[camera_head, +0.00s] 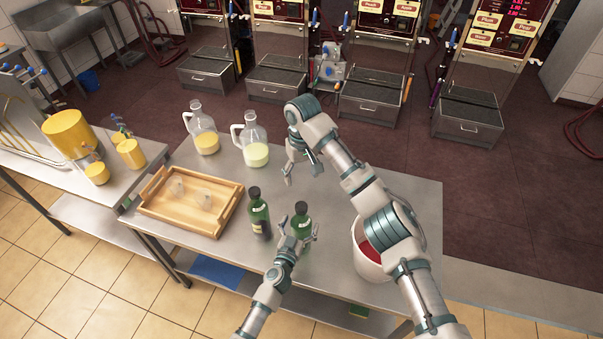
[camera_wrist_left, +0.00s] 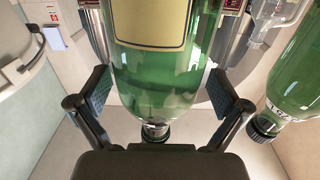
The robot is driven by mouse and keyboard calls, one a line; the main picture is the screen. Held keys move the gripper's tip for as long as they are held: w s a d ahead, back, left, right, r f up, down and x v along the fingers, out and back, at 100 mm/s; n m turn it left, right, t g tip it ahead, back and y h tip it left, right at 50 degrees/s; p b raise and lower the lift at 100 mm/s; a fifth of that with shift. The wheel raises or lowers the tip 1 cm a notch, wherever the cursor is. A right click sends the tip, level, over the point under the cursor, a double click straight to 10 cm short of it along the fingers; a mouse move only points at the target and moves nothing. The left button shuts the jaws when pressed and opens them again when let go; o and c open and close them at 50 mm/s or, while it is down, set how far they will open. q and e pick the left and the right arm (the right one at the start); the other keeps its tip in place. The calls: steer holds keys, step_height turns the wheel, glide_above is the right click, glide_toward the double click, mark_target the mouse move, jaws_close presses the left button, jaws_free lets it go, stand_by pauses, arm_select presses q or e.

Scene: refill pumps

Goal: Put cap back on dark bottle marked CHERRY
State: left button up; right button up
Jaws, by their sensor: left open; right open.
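Two dark green bottles stand on the steel table in the head view. The right one (camera_head: 301,224) has a dark top (camera_head: 301,207), and the left one (camera_head: 259,214) has a dark top too. No CHERRY marking is readable. My left gripper (camera_head: 298,240) is open around the right bottle. In the left wrist view that bottle (camera_wrist_left: 155,75) appears upside down between the spread fingers, its neck end (camera_wrist_left: 155,132) partly hidden by the gripper. The other bottle (camera_wrist_left: 305,75) shows a black cap (camera_wrist_left: 263,129) and partial lettering. My right gripper (camera_head: 302,172) is open and empty above the table, behind the bottles.
Two glass jugs with pale liquid (camera_head: 256,154) (camera_head: 207,143) stand at the back. A wooden tray (camera_head: 160,210) holding clear cups is at left. A white bucket (camera_head: 368,268) with red contents is at right, partly behind my right arm. Yellow containers (camera_head: 69,132) occupy the left table.

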arm_select(q)
steer(key=v, duration=1.1)
steer(key=shift+s+a, duration=0.15)
steer(key=shift+s, duration=0.05)
steer(key=shift+f, duration=0.1)
